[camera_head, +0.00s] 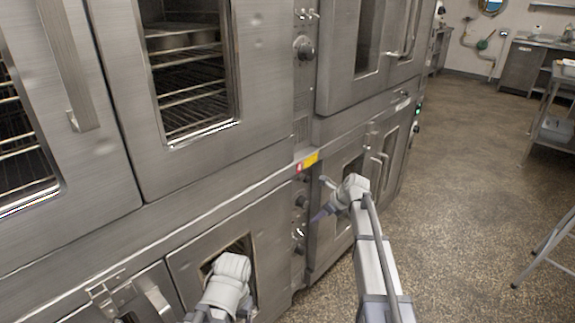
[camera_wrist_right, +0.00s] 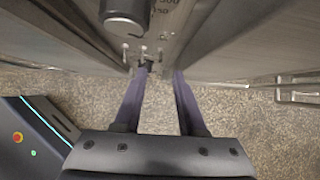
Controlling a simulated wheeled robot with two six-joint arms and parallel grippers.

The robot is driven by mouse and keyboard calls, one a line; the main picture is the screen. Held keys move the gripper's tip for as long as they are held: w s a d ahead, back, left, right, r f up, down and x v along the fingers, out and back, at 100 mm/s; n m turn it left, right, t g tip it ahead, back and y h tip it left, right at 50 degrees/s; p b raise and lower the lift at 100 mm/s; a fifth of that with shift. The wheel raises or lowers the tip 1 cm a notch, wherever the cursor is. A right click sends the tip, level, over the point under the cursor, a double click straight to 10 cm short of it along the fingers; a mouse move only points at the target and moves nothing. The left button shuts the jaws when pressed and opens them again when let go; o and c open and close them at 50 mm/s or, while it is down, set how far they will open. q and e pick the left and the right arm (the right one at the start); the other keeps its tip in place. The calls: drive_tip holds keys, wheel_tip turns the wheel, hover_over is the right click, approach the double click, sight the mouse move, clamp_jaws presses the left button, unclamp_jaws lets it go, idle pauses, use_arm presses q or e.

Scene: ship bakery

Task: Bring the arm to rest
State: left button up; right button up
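My right arm reaches in from the bottom of the head view. Its gripper (camera_head: 321,215) is in front of the oven's narrow control panel, close to the lower knobs. In the right wrist view the two dark fingers of this gripper (camera_wrist_right: 161,74) stand apart with nothing held between them. Small switches and a black knob (camera_wrist_right: 125,16) are just beyond the tips; I cannot tell whether the tips touch the panel. A white and grey part of my left arm (camera_head: 228,283) shows at the bottom of the head view. Its fingers cannot be made out there.
Steel double ovens (camera_head: 215,165) with windowed doors and protruding handles (camera_head: 67,65) fill the left and middle, close to both arms. Speckled floor (camera_head: 470,170) lies open to the right. A metal table (camera_head: 560,85) stands at the far right edge.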

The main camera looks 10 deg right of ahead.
drive_tip(key=s+a+f+n+g+h, duration=0.2)
drive_tip(key=s+a+f+n+g, duration=0.1)
drive_tip(key=s+a+n, duration=1.2)
drive_tip(key=s+a+n+g+h, duration=0.2)
drive_tip(key=s+a+n+h, duration=0.15)
drive_tip(key=s+n, duration=1.45)
wheel_tip(320, 180, up, 26)
drive_tip(key=m+p, duration=0.1)
drive_tip(key=p, duration=2.5)
drive_tip(key=shift+s+r+p, duration=0.15)
drive_tip(key=shift+s+p, duration=0.25)
drive_tip(key=shift+a, duration=0.1)
